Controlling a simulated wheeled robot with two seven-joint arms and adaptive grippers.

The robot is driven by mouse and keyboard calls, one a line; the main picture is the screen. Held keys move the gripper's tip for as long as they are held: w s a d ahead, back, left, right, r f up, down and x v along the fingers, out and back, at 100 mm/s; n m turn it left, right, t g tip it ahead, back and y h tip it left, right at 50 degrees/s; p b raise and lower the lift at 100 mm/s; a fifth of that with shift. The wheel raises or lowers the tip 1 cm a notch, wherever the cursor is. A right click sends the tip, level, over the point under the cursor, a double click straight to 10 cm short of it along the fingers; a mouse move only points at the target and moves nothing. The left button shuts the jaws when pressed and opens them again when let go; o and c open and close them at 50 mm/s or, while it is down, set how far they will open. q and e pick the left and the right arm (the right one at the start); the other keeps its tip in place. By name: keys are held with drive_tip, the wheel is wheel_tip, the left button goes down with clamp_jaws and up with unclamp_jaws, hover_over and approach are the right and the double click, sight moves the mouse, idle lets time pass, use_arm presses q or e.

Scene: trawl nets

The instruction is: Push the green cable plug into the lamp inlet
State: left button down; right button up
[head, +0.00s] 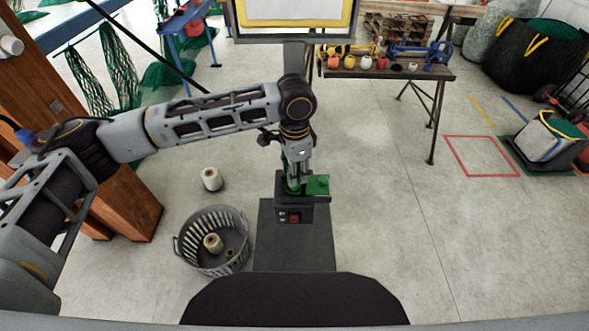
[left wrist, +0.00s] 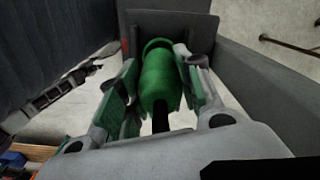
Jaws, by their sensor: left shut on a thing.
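My left gripper (head: 295,186) reaches down to the dark box (head: 308,213) in the middle of the head view. In the left wrist view my gripper (left wrist: 163,85) is shut on the green cable plug (left wrist: 161,78), its green-padded fingers on either side. A black cable (left wrist: 160,118) leaves the plug's near end. The plug's far end is at a green collar (left wrist: 157,43) against a dark grey face; I cannot tell how deep it sits or whether the collar is the lamp inlet. In the head view the fingers mostly hide the plug. My right gripper is not in view.
A green block (head: 318,185) sits on the box's right top, and a red switch (head: 294,218) is on its front. A grey basket (head: 213,243) with spools and a loose spool (head: 211,179) stand to the left.

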use_arm(q)
drive_tip(key=shift+w+f, duration=0.1)
drive_tip(key=shift+f, duration=0.45)
idle(0.5)
drive_tip(key=c, duration=0.9)
unclamp_jaws()
drive_tip(key=shift+a, duration=0.1)
drive_tip(key=shift+r, duration=5.95)
